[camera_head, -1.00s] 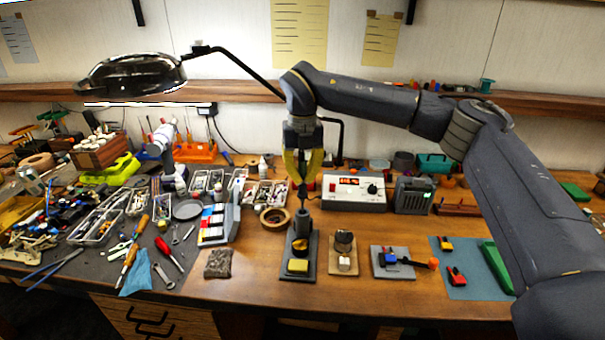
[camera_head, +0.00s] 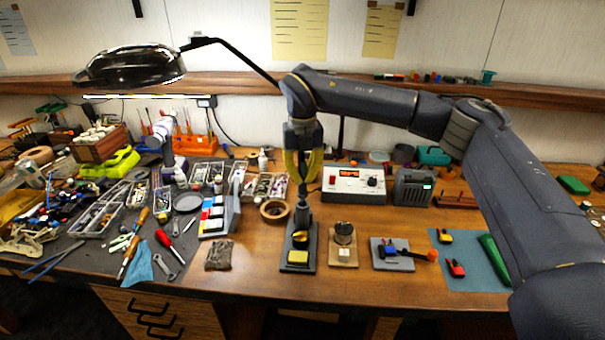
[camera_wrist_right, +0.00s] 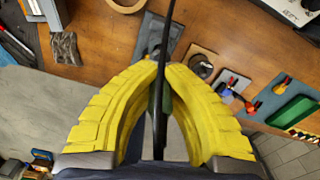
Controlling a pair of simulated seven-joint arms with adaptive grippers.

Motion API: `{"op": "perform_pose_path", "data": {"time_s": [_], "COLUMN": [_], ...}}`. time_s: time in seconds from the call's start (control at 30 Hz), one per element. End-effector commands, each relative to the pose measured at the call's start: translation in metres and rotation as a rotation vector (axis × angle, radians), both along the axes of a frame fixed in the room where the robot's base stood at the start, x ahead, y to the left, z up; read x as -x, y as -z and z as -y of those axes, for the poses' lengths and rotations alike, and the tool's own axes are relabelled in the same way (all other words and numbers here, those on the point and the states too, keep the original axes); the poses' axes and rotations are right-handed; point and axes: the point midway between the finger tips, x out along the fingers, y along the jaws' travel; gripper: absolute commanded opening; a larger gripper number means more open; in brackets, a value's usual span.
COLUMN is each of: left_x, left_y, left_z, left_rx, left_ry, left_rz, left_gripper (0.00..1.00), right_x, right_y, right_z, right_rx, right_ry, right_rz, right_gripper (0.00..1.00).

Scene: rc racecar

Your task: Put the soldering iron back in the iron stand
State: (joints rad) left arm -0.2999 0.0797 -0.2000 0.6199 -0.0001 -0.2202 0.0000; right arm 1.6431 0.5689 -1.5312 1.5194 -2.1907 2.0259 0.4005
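My right gripper (camera_head: 303,182) points down above the iron stand (camera_head: 298,268), a dark base with an upright holder and a yellow sponge. Its yellow fingers are closed around the dark soldering iron (camera_head: 302,201), which is upright with its lower end at the holder. How deep the iron sits in the holder is hard to tell. In the right wrist view, the fingers (camera_wrist_right: 162,66) meet around the iron, and a black cord crosses in front of it. The stand (camera_wrist_right: 149,38) is partly hidden behind the fingers. My left gripper is out of view.
A brown holder (camera_head: 343,258) and a grey plate with a blue clamp (camera_head: 392,264) stand right of the stand. A tape roll (camera_head: 274,210) and a dark block (camera_head: 219,255) lie left. The soldering station (camera_head: 354,185) is behind. The front table strip is mostly clear.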

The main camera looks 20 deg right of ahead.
Motion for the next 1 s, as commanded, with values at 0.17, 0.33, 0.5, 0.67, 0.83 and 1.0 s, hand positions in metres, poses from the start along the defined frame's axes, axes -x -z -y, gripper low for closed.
{"op": "perform_pose_path", "data": {"time_s": [0.17,0.33,0.5,0.67,0.83,1.0], "left_x": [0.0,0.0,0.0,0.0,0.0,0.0], "left_y": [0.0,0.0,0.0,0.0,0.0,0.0], "left_z": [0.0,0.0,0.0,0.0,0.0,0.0], "left_rx": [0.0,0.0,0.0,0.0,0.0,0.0], "left_ry": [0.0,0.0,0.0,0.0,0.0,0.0], "left_rz": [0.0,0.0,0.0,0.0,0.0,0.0], "left_gripper": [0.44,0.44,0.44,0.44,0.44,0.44], "right_x": [0.0,0.0,0.0,0.0,0.0,0.0], "right_y": [0.005,0.009,0.013,0.017,0.022,0.025], "right_z": [0.0,0.0,0.0,0.0,0.0,0.0], "right_rx": [0.0,0.0,0.0,0.0,0.0,0.0], "right_ry": [0.0,0.0,0.0,0.0,0.0,0.0], "right_rz": [0.0,0.0,0.0,0.0,0.0,0.0], "right_gripper": [0.0,0.0,0.0,0.0,0.0,0.0]}}
